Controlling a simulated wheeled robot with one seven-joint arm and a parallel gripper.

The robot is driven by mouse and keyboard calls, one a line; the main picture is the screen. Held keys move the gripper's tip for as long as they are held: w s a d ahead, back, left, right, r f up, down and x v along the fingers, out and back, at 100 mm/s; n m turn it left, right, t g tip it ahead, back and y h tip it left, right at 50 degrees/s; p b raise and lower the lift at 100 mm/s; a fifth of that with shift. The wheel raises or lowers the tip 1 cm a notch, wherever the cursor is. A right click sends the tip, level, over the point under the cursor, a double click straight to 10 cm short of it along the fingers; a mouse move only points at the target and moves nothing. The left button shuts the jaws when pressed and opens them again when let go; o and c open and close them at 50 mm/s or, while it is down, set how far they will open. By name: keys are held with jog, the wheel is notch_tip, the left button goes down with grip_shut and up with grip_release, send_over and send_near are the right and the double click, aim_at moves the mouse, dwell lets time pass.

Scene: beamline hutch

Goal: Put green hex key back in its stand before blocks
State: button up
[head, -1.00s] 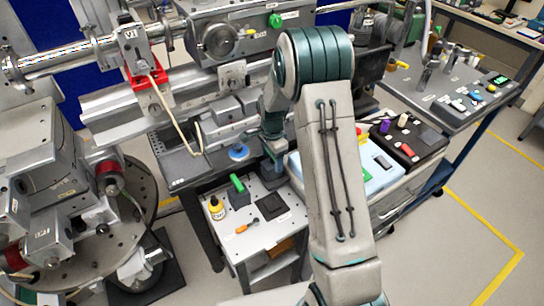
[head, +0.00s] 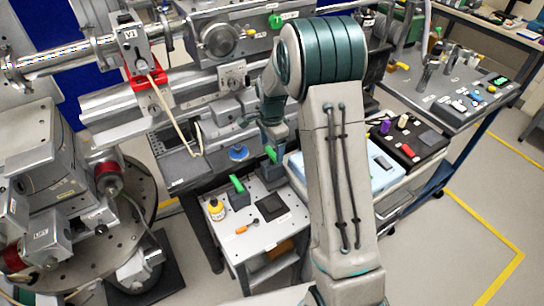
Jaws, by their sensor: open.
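A small white-topped table (head: 262,229) stands below my arm. On its left side, a green handle (head: 237,183) rises from a dark block. A second green piece (head: 271,153) shows at the table's back edge, just below my gripper (head: 272,146). I cannot tell which green piece is the hex key, nor whether the second stands in a holder. My gripper points down and is open; its fingertips are small and partly hidden, and I cannot see whether they touch the green piece.
A yellow bottle (head: 216,209), an orange-handled tool (head: 241,230) and a black square pad (head: 271,206) are on the table. A blue disc (head: 238,153) is on the dark bench behind. A light blue case (head: 380,176) stands right, partly behind my arm.

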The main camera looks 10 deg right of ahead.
notch_tip(320, 180, up, 6)
jog(key=shift+r, duration=0.2)
jog(key=s+r+n+t, duration=0.1)
jog(key=s+r+n, duration=0.5)
jog(key=s+r, duration=0.5)
jog(key=s+f+n+t, duration=0.1)
jog(key=s+n, duration=0.7)
jog(key=s, duration=0.9)
jog(key=shift+f+t, duration=0.15)
jog(key=shift+t, duration=0.35)
